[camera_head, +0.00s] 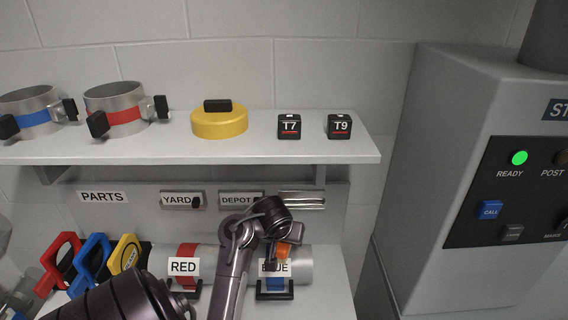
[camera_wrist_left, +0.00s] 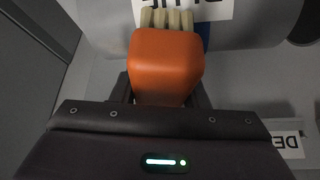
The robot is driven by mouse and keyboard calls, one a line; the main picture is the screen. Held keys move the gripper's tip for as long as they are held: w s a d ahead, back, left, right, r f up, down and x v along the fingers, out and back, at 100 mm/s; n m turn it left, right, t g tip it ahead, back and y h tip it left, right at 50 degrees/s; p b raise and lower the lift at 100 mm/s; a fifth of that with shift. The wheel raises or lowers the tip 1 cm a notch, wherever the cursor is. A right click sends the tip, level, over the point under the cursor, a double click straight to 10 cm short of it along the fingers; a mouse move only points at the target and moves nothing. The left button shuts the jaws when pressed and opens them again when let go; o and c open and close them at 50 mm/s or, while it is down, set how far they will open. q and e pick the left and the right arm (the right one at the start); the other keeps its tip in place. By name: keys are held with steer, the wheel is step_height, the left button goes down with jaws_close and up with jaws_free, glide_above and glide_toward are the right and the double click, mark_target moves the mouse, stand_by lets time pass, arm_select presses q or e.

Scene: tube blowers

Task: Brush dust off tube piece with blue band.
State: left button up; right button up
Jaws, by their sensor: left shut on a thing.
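The tube piece with the blue band (camera_head: 303,264) lies in a black cradle on the lower bench, behind a "BLUE" label. In the left wrist view its grey surface (camera_wrist_left: 262,28) and part of the label show at the top. My left gripper (camera_head: 283,252) is shut on an orange-handled brush (camera_wrist_left: 166,62). The brush's pale bristles point at the tube at the label's edge; whether they touch it I cannot tell. The orange handle also shows in the head view (camera_head: 291,250). My arm hides part of the tube. No dust can be made out. My right gripper is not in view.
The tube with the red band (camera_head: 187,252) lies to the left, behind a "RED" label. Red, blue and yellow ring-shaped parts stand further left. A shelf (camera_head: 240,152) above holds clamps, a yellow cap (camera_head: 219,122) and two black blocks. A grey machine (camera_head: 440,150) stands at right.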

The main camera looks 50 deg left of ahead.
arm_select(q)
steer(key=shift+f+b, duration=0.4)
steer(key=shift+f, duration=0.15)
